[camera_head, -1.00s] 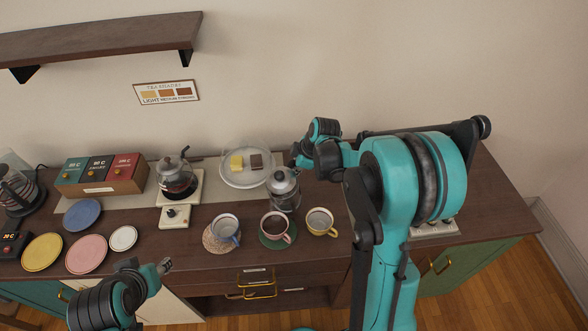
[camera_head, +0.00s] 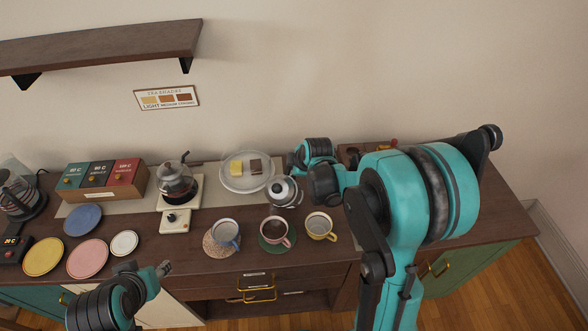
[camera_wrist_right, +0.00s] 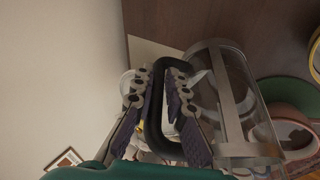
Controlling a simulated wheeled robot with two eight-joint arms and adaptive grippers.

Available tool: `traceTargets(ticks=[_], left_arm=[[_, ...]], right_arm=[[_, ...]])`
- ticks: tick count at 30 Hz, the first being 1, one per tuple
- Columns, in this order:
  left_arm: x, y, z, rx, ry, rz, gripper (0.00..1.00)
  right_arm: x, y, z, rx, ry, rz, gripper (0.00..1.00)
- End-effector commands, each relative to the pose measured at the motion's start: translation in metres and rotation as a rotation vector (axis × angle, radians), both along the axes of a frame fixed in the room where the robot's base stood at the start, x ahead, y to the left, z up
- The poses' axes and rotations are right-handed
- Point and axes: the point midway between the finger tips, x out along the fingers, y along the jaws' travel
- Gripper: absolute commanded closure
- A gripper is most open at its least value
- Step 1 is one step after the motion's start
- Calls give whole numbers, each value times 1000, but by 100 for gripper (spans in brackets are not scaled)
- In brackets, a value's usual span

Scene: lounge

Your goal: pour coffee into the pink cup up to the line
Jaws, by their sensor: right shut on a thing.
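The pink cup (camera_head: 276,240) stands on a green saucer (camera_head: 261,241), in the middle of the row of cups. Brown liquid shows inside it; I cannot make out the line or the exact level. My right gripper (camera_wrist_right: 158,92) is shut on the black handle (camera_wrist_right: 158,70) of a glass coffee press with metal bands (camera_wrist_right: 232,95). In the head view the press (camera_head: 284,190) is tilted, its silver lid towards the pink cup, just behind it. No stream is visible. The right fingers are mostly hidden in the head view. My left gripper (camera_head: 164,268) is small, at the counter's front edge, away from the cups.
A blue cup (camera_head: 226,232) on a woven coaster stands left of the pink cup, a yellow cup (camera_head: 320,226) right. A glass plate (camera_head: 240,183) with two blocks lies behind. A kettle (camera_head: 175,180) on a white stand and several plates are further left.

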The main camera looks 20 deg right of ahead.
Motion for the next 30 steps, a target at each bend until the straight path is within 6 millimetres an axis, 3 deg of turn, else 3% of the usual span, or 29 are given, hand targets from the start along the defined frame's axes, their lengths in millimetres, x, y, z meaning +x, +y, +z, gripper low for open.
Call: traceTargets(ticks=[30], left_arm=[[0, 0, -20, 0, 0, 0, 60]], right_arm=[[-7, 6, 15, -229, -264, 0, 100]])
